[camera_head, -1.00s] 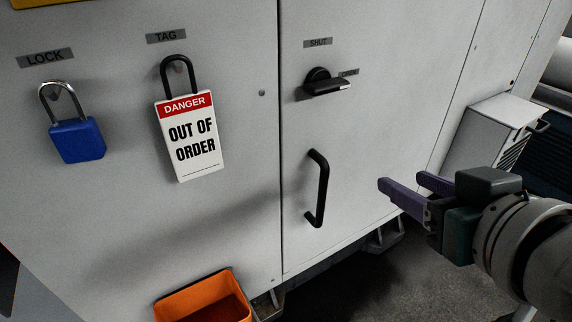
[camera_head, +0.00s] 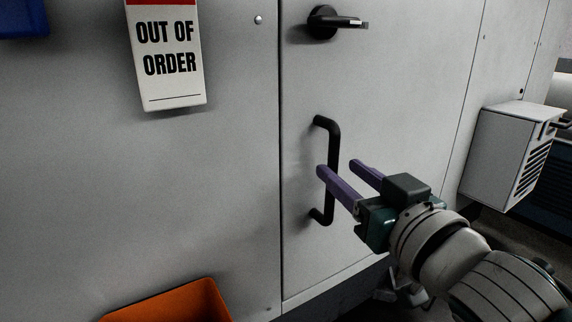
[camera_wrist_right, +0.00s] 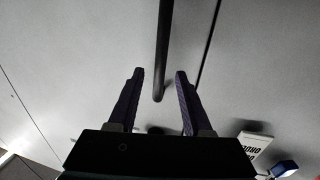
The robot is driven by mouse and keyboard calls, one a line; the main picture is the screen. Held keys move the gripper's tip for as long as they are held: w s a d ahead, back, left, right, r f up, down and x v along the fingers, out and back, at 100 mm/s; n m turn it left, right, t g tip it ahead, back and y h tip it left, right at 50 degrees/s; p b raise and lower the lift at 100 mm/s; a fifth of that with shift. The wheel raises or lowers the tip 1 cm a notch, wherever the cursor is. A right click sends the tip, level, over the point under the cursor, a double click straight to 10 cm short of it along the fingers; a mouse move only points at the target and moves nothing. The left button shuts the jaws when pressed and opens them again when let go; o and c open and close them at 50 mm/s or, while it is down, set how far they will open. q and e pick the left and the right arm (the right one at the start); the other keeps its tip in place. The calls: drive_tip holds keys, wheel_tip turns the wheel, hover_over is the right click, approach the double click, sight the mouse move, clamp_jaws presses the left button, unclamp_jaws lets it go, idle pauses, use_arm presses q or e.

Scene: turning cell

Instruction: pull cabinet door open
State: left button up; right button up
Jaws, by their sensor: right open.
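The grey cabinet door (camera_head: 400,100) is shut, its left edge flush along a dark vertical seam. Its black bar handle (camera_head: 333,150) stands upright near that seam. A black turn latch (camera_head: 335,22) sits above it, its lever pointing right. My right gripper (camera_head: 343,173) is open at the handle, purple fingers pointing at the door. In the right wrist view the handle (camera_wrist_right: 162,50) lies in line with the gap between the open fingers (camera_wrist_right: 158,75). I see no contact, and cannot tell whether the bar is between the fingertips. My left gripper is not in view.
A white OUT OF ORDER tag (camera_head: 168,55) hangs on the panel left of the door. A blue padlock (camera_head: 22,18) is at the top left corner. An orange bin (camera_head: 175,303) is at the bottom left. A grey vented box (camera_head: 505,150) juts out at right.

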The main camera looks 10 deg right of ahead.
sight(335, 165)
drive_tip(key=shift+w+a, duration=0.2)
drive_tip(key=shift+w, duration=0.8)
drive_tip(key=shift+w+a, duration=0.15)
drive_tip(key=shift+w, duration=0.85)
drive_tip(key=shift+c, duration=0.4)
clamp_jaws()
